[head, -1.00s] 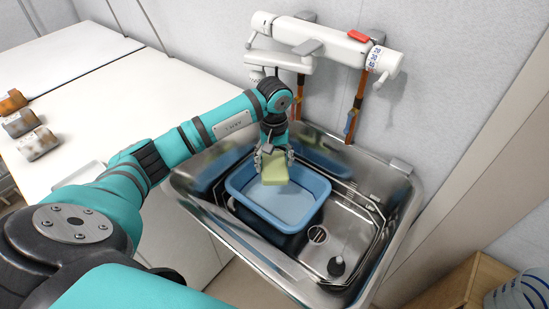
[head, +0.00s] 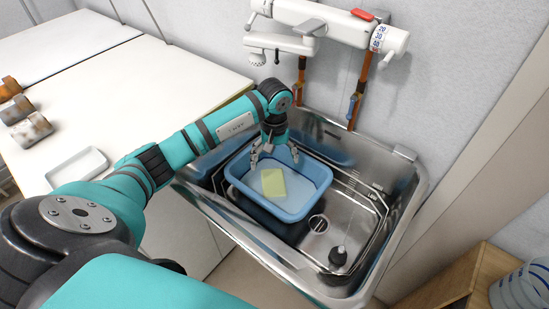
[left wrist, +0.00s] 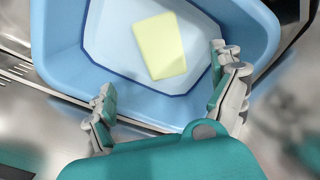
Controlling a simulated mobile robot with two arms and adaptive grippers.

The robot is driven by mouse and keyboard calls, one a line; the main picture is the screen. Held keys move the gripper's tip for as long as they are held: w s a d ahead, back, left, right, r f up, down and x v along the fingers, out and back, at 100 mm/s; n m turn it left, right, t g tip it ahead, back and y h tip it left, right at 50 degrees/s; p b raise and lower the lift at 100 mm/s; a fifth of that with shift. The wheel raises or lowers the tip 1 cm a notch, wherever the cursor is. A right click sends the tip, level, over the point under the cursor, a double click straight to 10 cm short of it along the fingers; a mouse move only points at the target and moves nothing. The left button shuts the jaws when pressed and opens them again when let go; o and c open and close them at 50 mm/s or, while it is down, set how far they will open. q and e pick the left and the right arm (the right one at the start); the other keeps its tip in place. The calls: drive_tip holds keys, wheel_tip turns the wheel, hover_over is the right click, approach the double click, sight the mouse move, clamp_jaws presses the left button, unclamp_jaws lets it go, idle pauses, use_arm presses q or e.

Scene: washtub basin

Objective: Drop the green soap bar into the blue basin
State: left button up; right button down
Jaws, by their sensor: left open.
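The green soap bar (head: 273,183), pale yellow-green, lies inside the blue basin (head: 309,207), on or just above its light floor. The left wrist view also shows the soap bar (left wrist: 159,46) within the blue basin (left wrist: 62,60), apart from the fingers. My left gripper (head: 274,157) is open and empty over the basin's back rim. Its two fingers stand wide apart in the left wrist view (left wrist: 165,85). My right gripper is not in view.
The basin sits in a steel sink (head: 372,243) with a black stopper (head: 338,257). A white faucet unit (head: 325,22) is on the wall behind. A white table (head: 110,85) at left carries a white tray (head: 76,168) and several brown-and-grey objects. A wooden box (head: 465,280) stands at lower right.

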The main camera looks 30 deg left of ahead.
use_arm(q)
wheel_tip(320, 180, up, 12)
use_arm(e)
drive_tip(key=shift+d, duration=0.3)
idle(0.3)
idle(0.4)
